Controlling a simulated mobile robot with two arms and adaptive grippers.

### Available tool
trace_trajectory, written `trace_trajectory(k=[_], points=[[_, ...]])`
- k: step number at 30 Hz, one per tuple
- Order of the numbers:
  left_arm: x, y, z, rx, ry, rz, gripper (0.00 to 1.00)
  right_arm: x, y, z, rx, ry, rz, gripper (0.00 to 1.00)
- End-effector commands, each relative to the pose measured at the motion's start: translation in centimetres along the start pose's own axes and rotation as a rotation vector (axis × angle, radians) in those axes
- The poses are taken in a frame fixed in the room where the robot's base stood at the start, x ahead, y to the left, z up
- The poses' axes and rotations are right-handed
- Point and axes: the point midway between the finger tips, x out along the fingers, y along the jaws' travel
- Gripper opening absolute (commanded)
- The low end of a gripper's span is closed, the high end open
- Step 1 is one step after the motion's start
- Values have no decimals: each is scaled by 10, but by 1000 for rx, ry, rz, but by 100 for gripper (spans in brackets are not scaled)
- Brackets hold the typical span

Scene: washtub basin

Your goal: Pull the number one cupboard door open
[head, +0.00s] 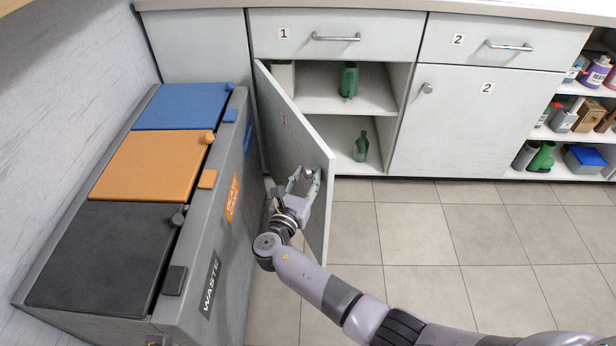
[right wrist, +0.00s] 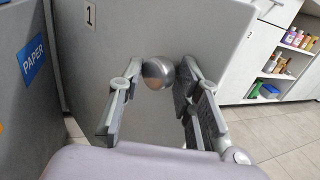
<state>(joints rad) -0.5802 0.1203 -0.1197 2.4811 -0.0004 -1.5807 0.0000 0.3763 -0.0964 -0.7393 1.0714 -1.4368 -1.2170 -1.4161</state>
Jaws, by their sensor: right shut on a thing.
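The number one cupboard door (head: 288,135) is a pale grey panel hinged at its left side. It stands wide open, swung out toward me, and the shelves (head: 345,102) behind it show. My right gripper (head: 306,176) is at the door's front face near its free edge, shut on the round metal knob (right wrist: 158,72). In the right wrist view its two fingers stand on either side of the knob, and the door's "1" label (right wrist: 89,16) shows upper left. My left gripper is not in view.
A grey waste bin unit (head: 195,255) with blue, orange and black lids stands close left of the door. Green bottles (head: 349,80) stand inside the cupboard. The number two door (head: 465,125) is closed. Tiled floor (head: 430,240) is clear to the right.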

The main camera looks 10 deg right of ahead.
Motion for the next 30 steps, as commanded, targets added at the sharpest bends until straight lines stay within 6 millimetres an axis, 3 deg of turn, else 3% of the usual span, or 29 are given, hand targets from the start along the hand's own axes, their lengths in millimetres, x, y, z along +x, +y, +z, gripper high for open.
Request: trace_trajectory(k=[1, 11, 12, 18, 30], points=[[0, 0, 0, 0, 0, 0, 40, 2, 15, 11, 10, -14, 42, 0], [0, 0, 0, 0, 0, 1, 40, 2, 14, 12, 12, -14, 41, 0], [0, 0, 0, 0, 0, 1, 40, 2, 14, 12, 12, -15, 41, 34], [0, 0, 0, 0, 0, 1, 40, 3, 14, 12, 11, -15, 39, 47], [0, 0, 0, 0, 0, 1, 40, 4, 12, 11, 10, -14, 37, 47]])
